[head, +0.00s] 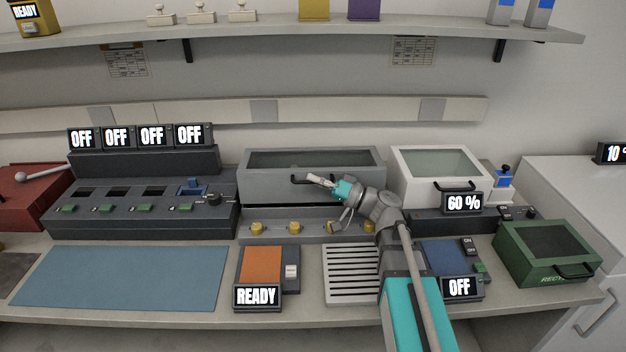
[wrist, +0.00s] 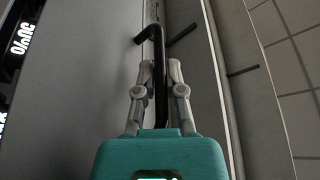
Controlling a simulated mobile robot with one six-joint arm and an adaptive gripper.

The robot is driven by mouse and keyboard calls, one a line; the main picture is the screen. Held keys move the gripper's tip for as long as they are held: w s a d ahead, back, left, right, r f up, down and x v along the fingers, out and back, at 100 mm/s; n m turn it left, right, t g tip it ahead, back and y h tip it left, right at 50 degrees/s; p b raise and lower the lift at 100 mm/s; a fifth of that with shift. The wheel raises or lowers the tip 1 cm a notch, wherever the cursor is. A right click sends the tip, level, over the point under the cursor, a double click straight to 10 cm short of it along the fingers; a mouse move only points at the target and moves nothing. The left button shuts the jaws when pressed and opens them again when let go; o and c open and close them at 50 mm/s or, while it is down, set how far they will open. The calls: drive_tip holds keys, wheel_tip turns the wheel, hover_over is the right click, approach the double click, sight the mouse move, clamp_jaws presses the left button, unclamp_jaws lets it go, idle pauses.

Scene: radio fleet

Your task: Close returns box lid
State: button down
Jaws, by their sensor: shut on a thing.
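A grey box (head: 262,187) with a dark see-through top panel (head: 315,158) stands at the middle back of the counter. I see no readable name on it, so I cannot confirm that it is the returns box. A black bar handle (head: 298,180) is on its front. My gripper (head: 318,181) reaches the handle from the right. In the wrist view, the fingers of my gripper (wrist: 159,75) are shut on the black handle (wrist: 157,50), whose bent end shows beyond them. A dark gap runs below the grey front. I cannot tell how far the lid is open.
A white box (head: 412,185) with a clear top stands right of the grey box. A green box (head: 540,263) sits at the right front. Knobs (head: 294,227) line the panel below the grey box. A slotted tray (head: 352,290) lies beneath my arm. A blue mat (head: 120,278) is clear.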

drive_tip(key=shift+s+a, duration=0.1)
drive_tip(key=shift+s, duration=0.05)
drive_tip(key=c, duration=1)
unclamp_jaws()
drive_tip(key=shift+a, duration=0.1)
